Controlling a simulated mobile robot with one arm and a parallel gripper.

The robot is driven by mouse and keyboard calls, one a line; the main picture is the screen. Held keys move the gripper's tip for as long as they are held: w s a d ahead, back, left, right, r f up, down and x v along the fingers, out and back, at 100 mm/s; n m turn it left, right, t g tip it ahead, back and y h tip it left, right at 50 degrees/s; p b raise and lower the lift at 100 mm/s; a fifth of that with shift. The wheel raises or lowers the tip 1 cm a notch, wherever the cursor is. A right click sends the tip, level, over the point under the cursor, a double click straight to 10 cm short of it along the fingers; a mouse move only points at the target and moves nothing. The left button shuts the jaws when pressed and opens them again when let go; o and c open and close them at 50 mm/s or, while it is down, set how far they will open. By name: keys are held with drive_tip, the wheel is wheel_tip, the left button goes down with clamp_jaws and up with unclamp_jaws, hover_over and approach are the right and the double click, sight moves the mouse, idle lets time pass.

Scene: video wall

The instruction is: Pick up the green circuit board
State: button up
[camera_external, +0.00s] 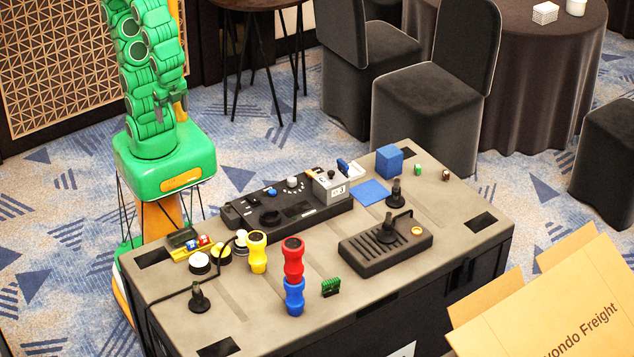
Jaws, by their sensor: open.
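A small green circuit board (331,287) stands on edge near the front edge of the grey-topped case (240,318). It is just right of a stacked red (293,262) and blue (294,298) piece, apart from them. My green arm stands at the left behind the case, folded up. My gripper (174,101) hangs near the arm's lower part, small and dark, well away from the board. It is open, with nothing seen between its fingers.
Near the board are a yellow piece (257,252) and a black control box (385,243). A long black console (290,200) lies along the back, with a blue cube (389,161) at the right. An open cardboard box (560,300) stands front right. The case's front strip is fairly clear.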

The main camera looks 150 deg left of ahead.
drive_tip(key=shift+o, duration=0.4)
drive_tip(key=shift+d+m+h, duration=0.3)
drive_tip(key=shift+d, duration=0.65)
drive_tip(key=m+t, duration=0.1)
drive_tip(key=t, duration=0.1)
hover_over(331, 281)
drive_tip(key=f, duration=2.5)
drive_tip(key=shift+s+d+f, duration=0.1)
drive_tip(key=shift+s, duration=0.3)
drive_tip(key=shift+w+a+f, duration=0.1)
drive_tip(key=shift+w+f, duration=0.05)
drive_tip(key=shift+f, duration=1.75)
drive_tip(key=shift+w+a+f, duration=0.1)
drive_tip(key=shift+w+f, duration=0.05)
drive_tip(key=shift+f, duration=1.75)
drive_tip(key=c, duration=1.1)
